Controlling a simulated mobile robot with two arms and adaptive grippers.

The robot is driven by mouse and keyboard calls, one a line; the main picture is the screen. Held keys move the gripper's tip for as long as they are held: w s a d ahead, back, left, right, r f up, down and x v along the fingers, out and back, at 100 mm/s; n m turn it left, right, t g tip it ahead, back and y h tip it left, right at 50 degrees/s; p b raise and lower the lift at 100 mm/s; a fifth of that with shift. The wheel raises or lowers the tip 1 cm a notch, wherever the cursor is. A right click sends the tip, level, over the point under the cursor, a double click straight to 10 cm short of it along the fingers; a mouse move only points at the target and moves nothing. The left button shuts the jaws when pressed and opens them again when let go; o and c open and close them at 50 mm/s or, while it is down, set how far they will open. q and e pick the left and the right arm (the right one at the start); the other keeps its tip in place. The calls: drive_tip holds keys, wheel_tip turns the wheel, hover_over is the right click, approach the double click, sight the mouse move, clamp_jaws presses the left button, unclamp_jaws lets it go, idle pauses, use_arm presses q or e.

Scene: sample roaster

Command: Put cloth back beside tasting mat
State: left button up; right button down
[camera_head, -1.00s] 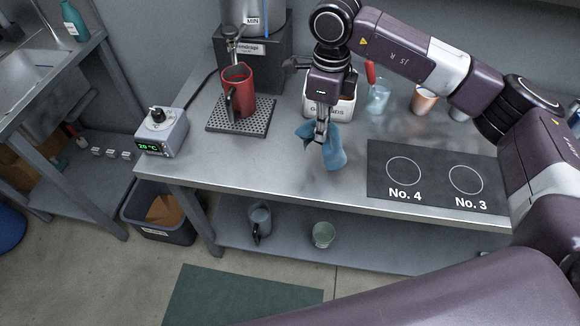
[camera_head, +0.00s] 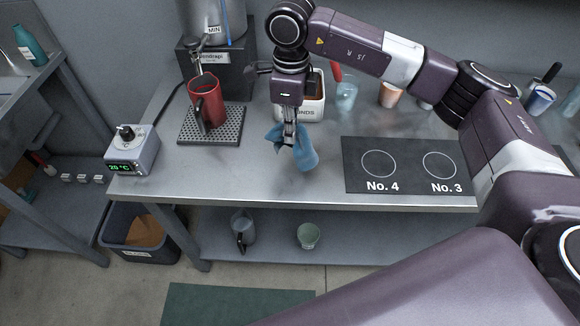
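The blue cloth (camera_head: 303,154) hangs bunched from my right gripper (camera_head: 290,139), which is shut on it. The cloth is above the steel table, to the left of the tasting mat; I cannot tell whether its lower end touches the table. The dark tasting mat (camera_head: 409,163) lies flat, with white circles marked No. 4 and No. 3. No cups stand on the visible part of the mat. My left gripper is not in view.
Behind the cloth is a white container (camera_head: 313,112). A red pitcher (camera_head: 207,103) stands on a drip grate (camera_head: 185,138) at left, with a temperature controller (camera_head: 133,149) nearby. Glass (camera_head: 347,96) and copper-coloured cups (camera_head: 391,94) stand behind the mat. Table between grate and cloth is clear.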

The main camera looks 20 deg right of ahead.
drive_tip(key=w+d+f+n, duration=0.1)
drive_tip(key=w+d+n, duration=0.2)
drive_tip(key=w+n, duration=0.55)
drive_tip(key=shift+n, duration=0.35)
drive_tip(key=s+f, duration=0.1)
drive_tip(key=f, duration=0.1)
drive_tip(key=s+a+f, duration=0.1)
drive_tip(key=s+f, duration=0.2)
drive_tip(key=f, duration=0.1)
drive_tip(key=shift+s+a+f, duration=0.1)
drive_tip(key=shift+s+a, duration=0.15)
drive_tip(key=shift+a, duration=0.05)
drive_tip(key=s+a, duration=0.1)
drive_tip(key=s, duration=0.1)
drive_tip(key=s+a+f, duration=0.1)
drive_tip(key=s, duration=0.5)
drive_tip(key=shift+a+f, duration=0.35)
drive_tip(key=shift+a, duration=0.05)
drive_tip(key=c, duration=1.8)
unclamp_jaws()
drive_tip(key=shift+w, duration=0.1)
drive_tip(key=shift+o, duration=0.2)
